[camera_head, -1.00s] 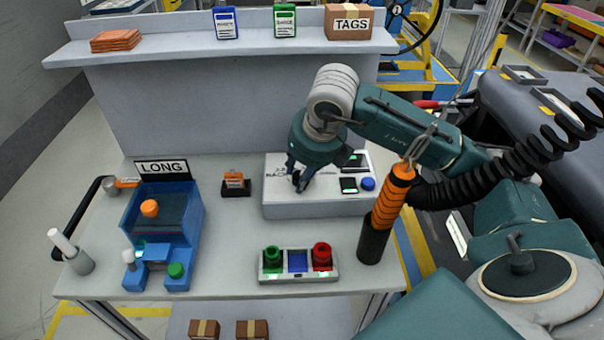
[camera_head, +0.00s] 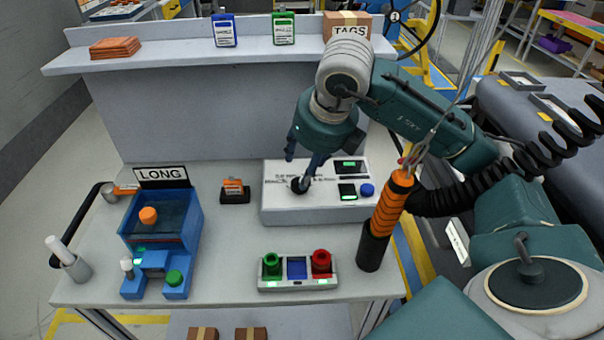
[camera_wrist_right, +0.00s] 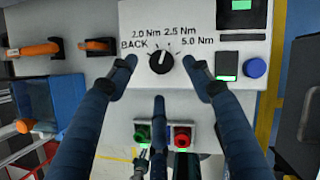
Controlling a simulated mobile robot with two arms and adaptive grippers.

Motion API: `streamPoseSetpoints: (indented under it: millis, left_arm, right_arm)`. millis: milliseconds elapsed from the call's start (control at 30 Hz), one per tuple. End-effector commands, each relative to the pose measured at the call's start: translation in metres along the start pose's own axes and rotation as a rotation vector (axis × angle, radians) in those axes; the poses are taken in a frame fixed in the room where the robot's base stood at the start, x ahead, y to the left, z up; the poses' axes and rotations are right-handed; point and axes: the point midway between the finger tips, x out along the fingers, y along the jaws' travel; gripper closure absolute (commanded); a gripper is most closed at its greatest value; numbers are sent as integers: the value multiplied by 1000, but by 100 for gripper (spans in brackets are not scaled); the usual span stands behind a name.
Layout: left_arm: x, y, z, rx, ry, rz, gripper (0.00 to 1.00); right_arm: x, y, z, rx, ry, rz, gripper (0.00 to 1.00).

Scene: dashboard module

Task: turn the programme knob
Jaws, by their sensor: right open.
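The programme knob (camera_head: 299,185) is a small black dial on top of the white box (camera_head: 330,206) at the back right of the bench. In the right wrist view the knob (camera_wrist_right: 161,61) sits below labels reading BACK, 2.0 Nm, 2.5 Nm and 5.0 Nm. Its pale mark points roughly upward, near the 2.0 and 2.5 labels. My right gripper (camera_head: 300,168) is open above the knob, fingers pointing down. In the wrist view its fingers spread left, right and below the knob, with gaps around it. My left gripper is not in view.
The box also carries two green-lit displays (camera_head: 347,191) and a blue button (camera_head: 367,190). A black holder with an orange-handled tool (camera_head: 393,205) stands close to the right. A green-and-red button panel (camera_head: 297,283) lies in front. A blue LONG station (camera_head: 160,245) stands left.

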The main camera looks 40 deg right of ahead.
Motion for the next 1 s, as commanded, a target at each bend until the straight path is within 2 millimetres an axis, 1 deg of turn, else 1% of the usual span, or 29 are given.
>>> streamPoseSetpoints:
  millis: [33,100,200,300,433,933,1000]
  left_arm:
    - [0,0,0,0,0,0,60]
    - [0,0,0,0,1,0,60]
    - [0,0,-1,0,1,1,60]
    - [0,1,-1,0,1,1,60]
    - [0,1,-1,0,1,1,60]
    - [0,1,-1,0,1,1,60]
    - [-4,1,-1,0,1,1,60]
  right_arm:
    - [-12,0,2,0,-6,0,50]
    - [-25,0,2,1,-6,0,50]
    - [-40,0,2,0,-6,1,50]
    - [-50,0,2,1,-4,1,50]
    - [-55,0,1,2,-4,0,50]
    - [-55,0,1,1,-2,0,50]
    - [-59,0,3,2,-2,0,50]
